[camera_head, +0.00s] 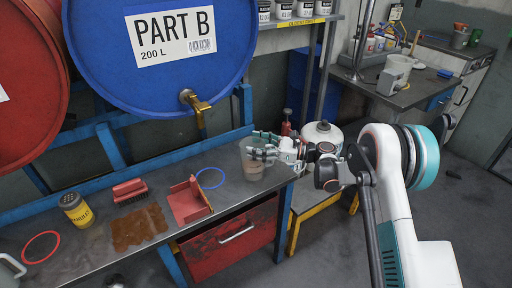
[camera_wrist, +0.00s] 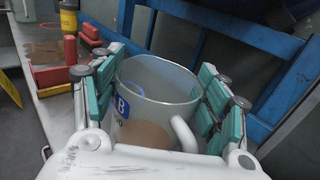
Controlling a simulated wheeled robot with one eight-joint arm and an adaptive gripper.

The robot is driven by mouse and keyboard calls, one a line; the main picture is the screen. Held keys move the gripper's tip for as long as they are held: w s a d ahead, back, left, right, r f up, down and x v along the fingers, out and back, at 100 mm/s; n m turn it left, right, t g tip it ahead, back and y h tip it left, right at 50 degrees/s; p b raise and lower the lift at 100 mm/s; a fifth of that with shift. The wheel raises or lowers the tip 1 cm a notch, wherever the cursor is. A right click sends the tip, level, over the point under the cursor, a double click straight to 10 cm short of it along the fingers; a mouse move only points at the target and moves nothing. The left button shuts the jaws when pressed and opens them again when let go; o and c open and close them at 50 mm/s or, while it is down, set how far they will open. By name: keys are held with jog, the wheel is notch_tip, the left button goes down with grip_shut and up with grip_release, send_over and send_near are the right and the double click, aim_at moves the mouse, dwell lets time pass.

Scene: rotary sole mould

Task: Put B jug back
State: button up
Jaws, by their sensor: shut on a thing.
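The B jug (camera_wrist: 150,98) is a translucent jug with a blue "B" label, a pale handle and brownish liquid low inside. My gripper (camera_wrist: 160,95) is shut on it, with a green-padded finger on each side of its wall. In the head view the B jug (camera_head: 252,168) is upright at the right end of the bench, partly hidden by my gripper (camera_head: 262,152). I cannot tell whether its base touches the bench. A blue ring (camera_head: 210,178) lies on the bench just left of the jug.
The blue PART B drum (camera_head: 190,65) with a brass tap (camera_head: 196,101) hangs above the bench (camera_head: 150,185). A red bracket (camera_head: 188,202), brush (camera_head: 129,191), yellow shaker (camera_head: 75,209), brown stain (camera_head: 138,227) and red ring (camera_head: 41,247) are to the left. A white canister (camera_head: 322,136) stands right.

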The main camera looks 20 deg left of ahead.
jog(key=shift+r, duration=0.15)
jog(key=o, duration=1.9)
jog(key=shift+d, duration=0.4)
jog(key=d+p, duration=0.1)
jog(key=d, duration=0.2)
jog(key=d+p, duration=0.1)
jog(key=d, duration=0.3)
jog(key=w+d+p, duration=0.1)
jog(key=d, duration=0.3)
jog(key=shift+d, duration=0.1)
